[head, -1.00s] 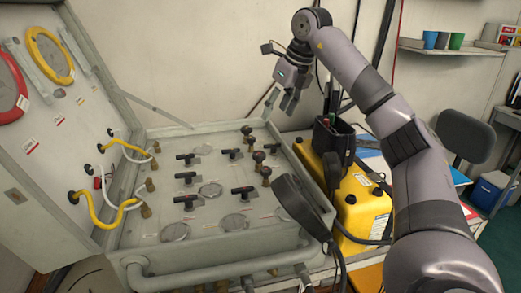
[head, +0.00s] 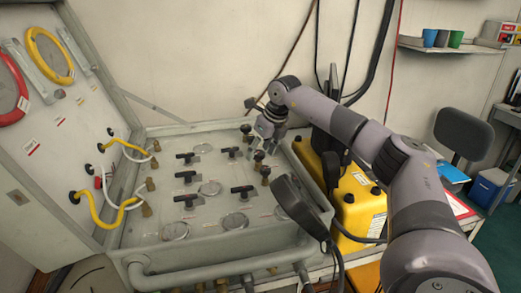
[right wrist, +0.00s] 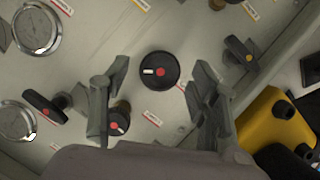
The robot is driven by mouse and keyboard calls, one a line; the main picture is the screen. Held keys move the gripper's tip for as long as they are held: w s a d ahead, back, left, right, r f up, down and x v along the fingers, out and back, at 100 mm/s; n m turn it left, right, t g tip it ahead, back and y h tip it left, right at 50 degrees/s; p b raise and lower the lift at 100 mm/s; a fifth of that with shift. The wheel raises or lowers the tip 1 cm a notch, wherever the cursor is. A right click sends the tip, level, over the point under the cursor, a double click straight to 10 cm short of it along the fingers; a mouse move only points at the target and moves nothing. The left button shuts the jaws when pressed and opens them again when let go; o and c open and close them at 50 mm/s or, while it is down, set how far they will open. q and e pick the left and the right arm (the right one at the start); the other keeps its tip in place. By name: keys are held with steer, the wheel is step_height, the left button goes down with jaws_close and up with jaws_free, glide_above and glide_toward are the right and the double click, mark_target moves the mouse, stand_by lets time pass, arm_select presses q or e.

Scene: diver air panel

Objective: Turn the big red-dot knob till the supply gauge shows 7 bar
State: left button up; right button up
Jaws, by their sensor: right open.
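The big red-dot knob (right wrist: 160,71), a round black disc with a red dot and a white pointer mark to the left of it, shows in the right wrist view. My right gripper (right wrist: 161,76) is open above the panel, its fingers on either side of this knob in the picture; contact cannot be told. In the head view my right gripper (head: 264,143) is over the panel's back right part. A smaller red-dot knob (right wrist: 118,121) is near the left finger. Round dial gauges (right wrist: 37,28) lie to the left; their readings are too small to tell. My left gripper is not in view.
Black lever handles stand up nearby, one with a red dot (right wrist: 45,106) and one with a yellow dot (right wrist: 241,52). A yellow case (head: 360,205) stands right of the panel (head: 200,255). A black handset (head: 298,203) hangs at the panel's right edge.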

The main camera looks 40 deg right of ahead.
steer(key=c, duration=1.2)
steer(key=shift+o, duration=0.2)
steer(key=shift+a+m+h+p, duration=0.15)
steer(key=shift+m+h+p, duration=0.35)
steer(key=shift+m, duration=1.1)
steer(key=o, duration=1.2)
steer(key=shift+c, duration=0.2)
